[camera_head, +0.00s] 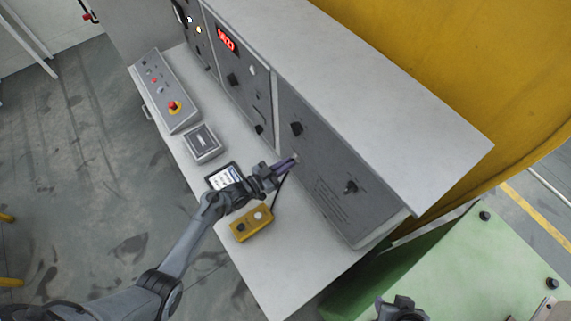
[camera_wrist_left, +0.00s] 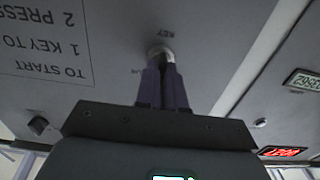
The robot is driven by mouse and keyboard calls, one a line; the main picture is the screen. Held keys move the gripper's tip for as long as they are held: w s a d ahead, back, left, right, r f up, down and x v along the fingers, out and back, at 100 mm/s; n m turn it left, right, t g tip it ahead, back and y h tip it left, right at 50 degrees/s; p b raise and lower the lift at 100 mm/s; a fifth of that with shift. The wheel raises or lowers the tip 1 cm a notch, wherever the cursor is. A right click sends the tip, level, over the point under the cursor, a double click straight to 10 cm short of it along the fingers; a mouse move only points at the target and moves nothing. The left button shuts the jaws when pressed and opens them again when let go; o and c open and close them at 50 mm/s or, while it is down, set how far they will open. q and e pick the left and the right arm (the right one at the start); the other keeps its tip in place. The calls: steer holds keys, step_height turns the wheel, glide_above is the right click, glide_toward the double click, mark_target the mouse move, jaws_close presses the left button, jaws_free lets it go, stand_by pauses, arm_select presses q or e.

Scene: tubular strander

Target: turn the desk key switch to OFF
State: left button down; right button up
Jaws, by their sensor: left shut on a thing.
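The key switch (camera_wrist_left: 160,52) shows in the left wrist view as a round metal piece on the grey panel, under an upside-down KEY label. My left gripper (camera_wrist_left: 163,88) has its purple fingers close together, shut on the key at the switch. The fingers hide most of the key, and its exact angle cannot be read. In the head view my left gripper (camera_head: 289,164) reaches the desk's upright panel, and its fingertips cover the switch. A dark part at the bottom edge looks like my right gripper (camera_head: 401,308); its fingers cannot be made out.
The upright panel (camera_head: 325,165) carries black knobs (camera_head: 350,187). On the desktop are a yellow box (camera_head: 251,223), a tablet (camera_head: 222,176), a grey device (camera_head: 202,143) and a console with a red emergency button (camera_head: 174,106). The desktop's near right end (camera_head: 285,270) is clear.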

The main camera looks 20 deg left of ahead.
steer(key=shift+r, duration=0.1)
steer(key=shift+a+r+p, duration=0.1)
steer(key=shift+r+p, duration=0.4)
steer(key=shift+p, duration=0.1)
arm_select(q)
steer(key=shift+a+n+p, duration=0.1)
steer(key=shift+n+p, duration=0.3)
steer(key=shift+n, duration=4)
arm_select(e)
steer(key=shift+r, duration=0.35)
arm_select(q)
steer(key=shift+f, duration=0.1)
steer(key=c, duration=1.2)
jaws_free()
steer(key=shift+w, duration=0.1)
steer(key=shift+c, duration=0.2)
arm_select(e)
steer(key=shift+f+b, duration=0.25)
steer(key=shift+b, duration=0.05)
arm_select(q)
steer(key=v, duration=1.1)
